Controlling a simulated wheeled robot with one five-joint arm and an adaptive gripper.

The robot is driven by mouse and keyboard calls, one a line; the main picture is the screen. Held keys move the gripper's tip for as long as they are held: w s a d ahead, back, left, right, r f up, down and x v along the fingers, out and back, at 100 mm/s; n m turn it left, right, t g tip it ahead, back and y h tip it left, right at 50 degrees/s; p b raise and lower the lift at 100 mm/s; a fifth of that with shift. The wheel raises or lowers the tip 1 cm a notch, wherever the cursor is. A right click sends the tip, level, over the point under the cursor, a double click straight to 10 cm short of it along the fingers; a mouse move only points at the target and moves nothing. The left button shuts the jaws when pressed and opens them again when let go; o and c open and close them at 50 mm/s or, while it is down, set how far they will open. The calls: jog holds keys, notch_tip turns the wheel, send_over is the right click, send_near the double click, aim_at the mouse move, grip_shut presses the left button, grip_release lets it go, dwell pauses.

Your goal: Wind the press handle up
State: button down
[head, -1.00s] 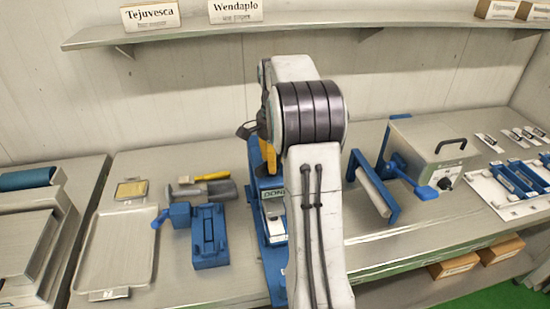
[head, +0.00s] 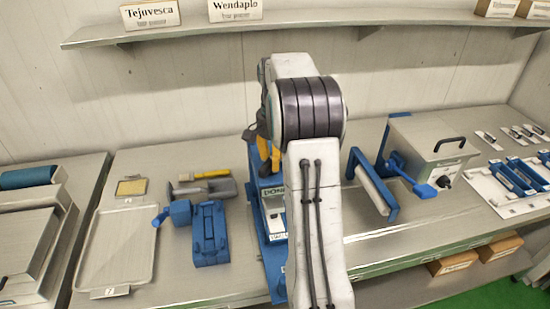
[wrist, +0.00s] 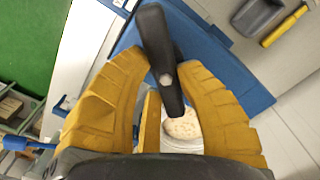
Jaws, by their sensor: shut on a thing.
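The press (head: 274,262) stands on the bench as a blue frame, partly hidden behind my arm. Its black handle (wrist: 156,40) shows in the wrist view between the yellow fingers of my gripper (wrist: 165,66). My gripper is shut on the handle, with a finger on each side. A pale round piece in a white cup (wrist: 182,128) lies below the handle in the wrist view. In the head view my gripper (head: 268,152) is over the back of the press, and the handle is hard to make out there.
A blue mould block (head: 209,235) and an empty grey tray (head: 118,250) lie left of the press. A roller in a blue frame (head: 372,190) and a metal box (head: 432,150) stand to the right. A shelf (head: 300,24) runs above.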

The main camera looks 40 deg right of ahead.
jog(key=c, duration=0.8)
grip_release()
jog(key=shift+c, duration=0.2)
notch_tip(320, 180, up, 12)
dwell(0.3)
